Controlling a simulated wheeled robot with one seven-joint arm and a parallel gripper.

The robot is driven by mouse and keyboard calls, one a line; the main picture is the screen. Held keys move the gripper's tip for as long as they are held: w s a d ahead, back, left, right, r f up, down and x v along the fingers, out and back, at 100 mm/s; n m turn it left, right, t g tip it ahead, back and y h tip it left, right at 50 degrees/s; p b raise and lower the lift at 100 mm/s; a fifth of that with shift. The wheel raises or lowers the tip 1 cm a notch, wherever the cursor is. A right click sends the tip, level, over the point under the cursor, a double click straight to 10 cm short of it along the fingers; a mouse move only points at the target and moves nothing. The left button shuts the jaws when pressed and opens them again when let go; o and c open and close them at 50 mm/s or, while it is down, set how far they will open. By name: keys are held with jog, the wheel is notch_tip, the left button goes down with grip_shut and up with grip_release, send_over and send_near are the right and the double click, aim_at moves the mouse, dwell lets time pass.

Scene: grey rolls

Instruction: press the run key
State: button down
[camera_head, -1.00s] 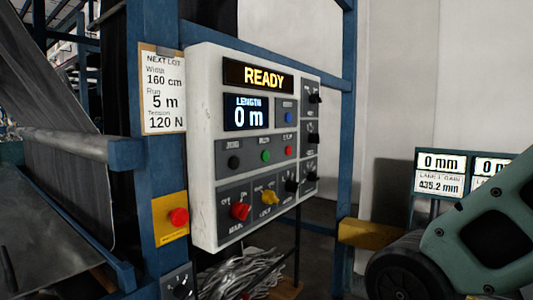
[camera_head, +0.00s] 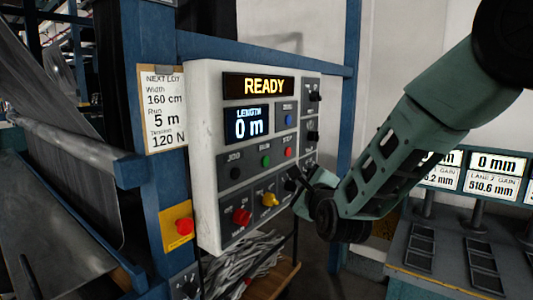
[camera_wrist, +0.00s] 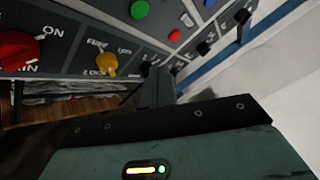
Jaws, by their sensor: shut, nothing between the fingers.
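The white control panel (camera_head: 208,190) has a lit READY display (camera_head: 258,85) and a length screen (camera_head: 246,125) reading 0 m. The green run key (camera_head: 265,160) sits between a black jog key (camera_head: 236,173) and a red stop key (camera_head: 288,152). In the wrist view the green key (camera_wrist: 139,9) shows at the top edge. My gripper (camera_head: 295,179) is shut and empty, at the panel's lower right, below and right of the run key. Its dark fingers (camera_wrist: 156,85) show below the green key in the wrist view. Whether they touch the panel is unclear.
A red main knob (camera_head: 242,216) and a yellow knob (camera_head: 269,199) stick out below the keys. Black knobs line the right column. A red emergency button (camera_head: 184,226) sits on a yellow plate at left. A lot card (camera_head: 163,110) hangs beside the panel.

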aim_at(266, 161)
jog(key=shift+w+d+r+m+t+h, duration=0.2)
jog(key=shift+w+d+r+m+t, duration=0.15)
jog(key=shift+r+m, duration=0.2)
jog(key=shift+w+d+r+m+t+h, duration=0.2)
jog(key=shift+w+d+r+m+t, duration=0.15)
jog(key=shift+m, duration=0.2)
jog(key=w+a+p, duration=0.2)
jog(key=w+a, duration=0.3)
jog(key=a, duration=0.2)
jog(key=shift+w+p, duration=0.15)
jog(key=shift+p, duration=0.2)
jog(key=shift+w+a+b, duration=0.1)
jog(key=shift+b, duration=0.2)
dwell(1.2)
